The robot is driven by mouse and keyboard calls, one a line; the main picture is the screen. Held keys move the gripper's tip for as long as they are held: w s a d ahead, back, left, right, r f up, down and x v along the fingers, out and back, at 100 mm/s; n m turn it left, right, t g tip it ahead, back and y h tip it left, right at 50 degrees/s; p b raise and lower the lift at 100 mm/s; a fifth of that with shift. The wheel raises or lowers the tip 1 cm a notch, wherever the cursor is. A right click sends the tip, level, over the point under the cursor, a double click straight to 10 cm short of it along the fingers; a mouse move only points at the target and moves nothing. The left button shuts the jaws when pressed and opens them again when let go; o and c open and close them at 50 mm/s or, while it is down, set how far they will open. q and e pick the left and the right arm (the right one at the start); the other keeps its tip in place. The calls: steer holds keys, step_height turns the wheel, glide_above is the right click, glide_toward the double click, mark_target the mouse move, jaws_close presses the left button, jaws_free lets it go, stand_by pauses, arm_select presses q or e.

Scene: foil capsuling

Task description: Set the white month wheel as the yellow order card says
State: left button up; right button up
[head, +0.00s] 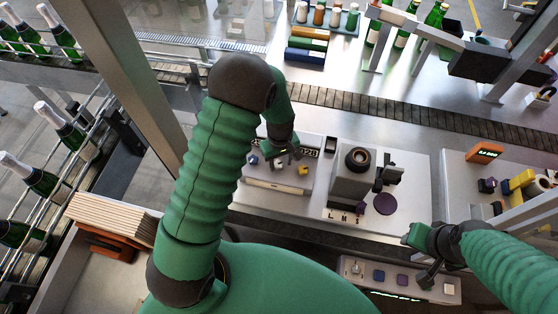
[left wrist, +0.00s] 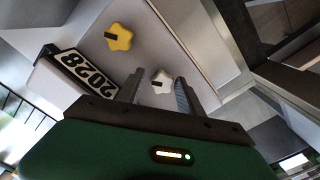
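The white month wheel (left wrist: 161,80) is a small star-shaped knob with a dark bar, on a light panel (left wrist: 195,40). In the left wrist view it shows between the two fingers of my left gripper (left wrist: 160,90), with gaps on both sides. The fingers are apart; I cannot tell how far they are above it. A yellow star knob (left wrist: 118,37) is beside it, and a "2028" plate (left wrist: 88,68) appears upside down. In the head view my left gripper (head: 285,152) is over that panel and hides the white wheel. My right gripper (head: 430,278) is at the front button panel. I cannot make out the yellow order card.
A blue knob (head: 253,160) is on the panel's left. To the right stand a dark-topped machine (head: 355,175) and a purple disc (head: 385,204). The front panel bears blue (head: 379,276), purple (head: 402,281) and white (head: 449,288) buttons. A conveyor (head: 400,120) runs behind.

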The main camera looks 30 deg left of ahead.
arm_select(q)
steer(key=shift+w+d, duration=0.1)
steer(key=shift+c, duration=3.6)
steer(key=shift+a, duration=0.55)
jaws_close()
steer(key=shift+d, duration=0.25)
steer(key=shift+a, duration=0.2)
arm_select(e)
steer(key=shift+a+f, duration=0.1)
